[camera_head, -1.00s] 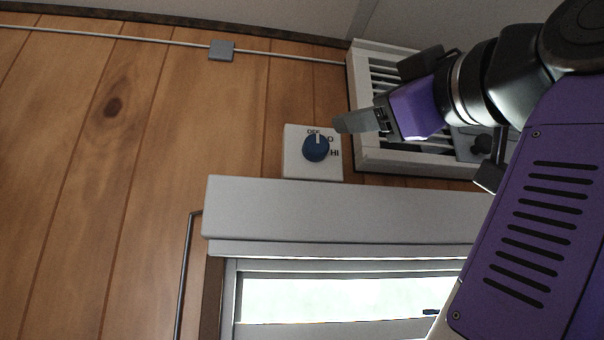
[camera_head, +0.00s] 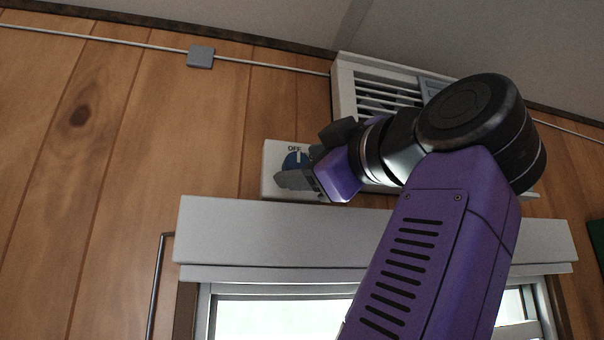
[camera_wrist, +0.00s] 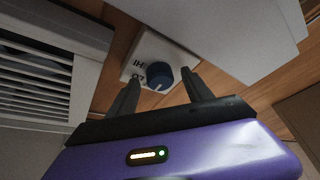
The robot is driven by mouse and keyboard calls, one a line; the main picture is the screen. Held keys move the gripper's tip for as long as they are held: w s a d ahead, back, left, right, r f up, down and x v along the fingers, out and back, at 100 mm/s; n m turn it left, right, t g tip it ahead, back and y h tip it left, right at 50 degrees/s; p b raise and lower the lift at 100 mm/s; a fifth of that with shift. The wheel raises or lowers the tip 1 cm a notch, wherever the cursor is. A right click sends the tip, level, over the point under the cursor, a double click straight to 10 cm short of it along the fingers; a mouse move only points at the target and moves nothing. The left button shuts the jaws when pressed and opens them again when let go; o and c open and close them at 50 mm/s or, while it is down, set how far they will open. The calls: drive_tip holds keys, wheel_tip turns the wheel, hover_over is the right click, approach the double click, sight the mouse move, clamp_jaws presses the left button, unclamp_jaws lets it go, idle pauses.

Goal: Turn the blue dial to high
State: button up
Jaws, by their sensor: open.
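The blue dial (camera_head: 293,160) sits on a white switch plate (camera_head: 271,165) on the wood wall. In the head view its white mark points up at OFF, and my gripper hides its lower right part and the other labels. In the wrist view the dial (camera_wrist: 159,76) shows near the fingertips, with HI and LO lettering on the plate (camera_wrist: 150,50). My gripper (camera_head: 288,175) is open, its fingers at the dial's lower side. In the wrist view the fingers (camera_wrist: 160,88) stand apart, one on each side of the dial. I cannot tell whether they touch it.
A white vented heater or air unit (camera_head: 375,92) is on the wall right of the plate. A white window head box (camera_head: 250,235) juts out just below the plate. A cable with a grey junction box (camera_head: 201,57) runs above. The wall to the left is clear.

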clamp_jaws()
